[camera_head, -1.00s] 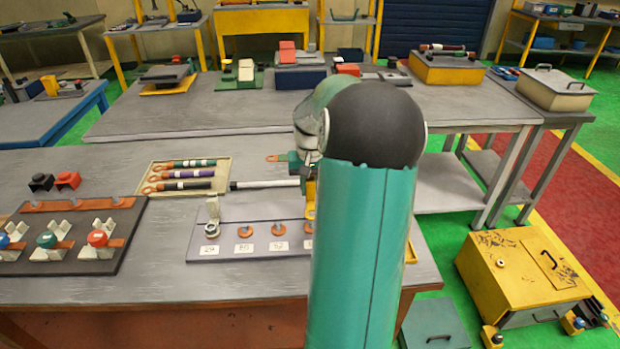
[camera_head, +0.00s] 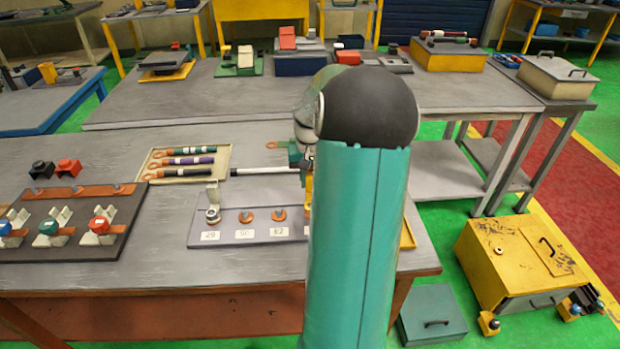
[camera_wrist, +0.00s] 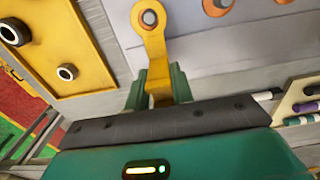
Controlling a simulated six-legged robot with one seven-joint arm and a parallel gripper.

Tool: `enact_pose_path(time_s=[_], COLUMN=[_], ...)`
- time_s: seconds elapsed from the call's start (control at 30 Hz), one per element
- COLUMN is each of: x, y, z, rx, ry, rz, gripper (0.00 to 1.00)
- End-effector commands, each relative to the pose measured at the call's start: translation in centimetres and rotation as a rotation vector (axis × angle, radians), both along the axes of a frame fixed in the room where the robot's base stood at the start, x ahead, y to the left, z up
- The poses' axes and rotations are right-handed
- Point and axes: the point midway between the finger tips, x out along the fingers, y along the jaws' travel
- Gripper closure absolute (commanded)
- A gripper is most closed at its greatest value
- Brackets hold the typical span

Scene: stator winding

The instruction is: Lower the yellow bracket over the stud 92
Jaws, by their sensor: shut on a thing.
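My gripper (camera_wrist: 155,90) is shut on the yellow bracket (camera_wrist: 155,45) by its narrow end. In the wrist view the bracket's ring end points away from the gripper over the grey stud plate (camera_wrist: 200,45). A grey round top, apparently a stud (camera_wrist: 149,18), shows inside the ring; I cannot tell how high the ring is above the plate. Two studs on orange bases (camera_wrist: 218,5) stand beside it. In the head view my arm hides most of the gripper and bracket. The stud plate (camera_head: 225,228) has number labels; the label of the stud under the bracket is hidden.
A pale upright piece (camera_head: 212,200) stands at the plate's left end. A tray of coloured-handled tools (camera_head: 222,152) lies behind the plate. A dark board with coloured parts (camera_head: 125,212) is at left. A yellow panel (camera_wrist: 85,50) with round fittings is beside the gripper.

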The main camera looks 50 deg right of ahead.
Motion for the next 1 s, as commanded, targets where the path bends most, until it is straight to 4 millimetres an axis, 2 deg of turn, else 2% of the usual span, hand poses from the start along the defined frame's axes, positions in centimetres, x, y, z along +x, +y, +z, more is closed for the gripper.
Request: enact_pose_path(time_s=[0.57,1.0], x=[0.0,0.0], y=[0.0,0.0], z=[-0.1,-1.1], rx=[0.000,0.001], ry=[0.000,0.001], rz=[0.000,0.000], gripper=[1.00,1.00])
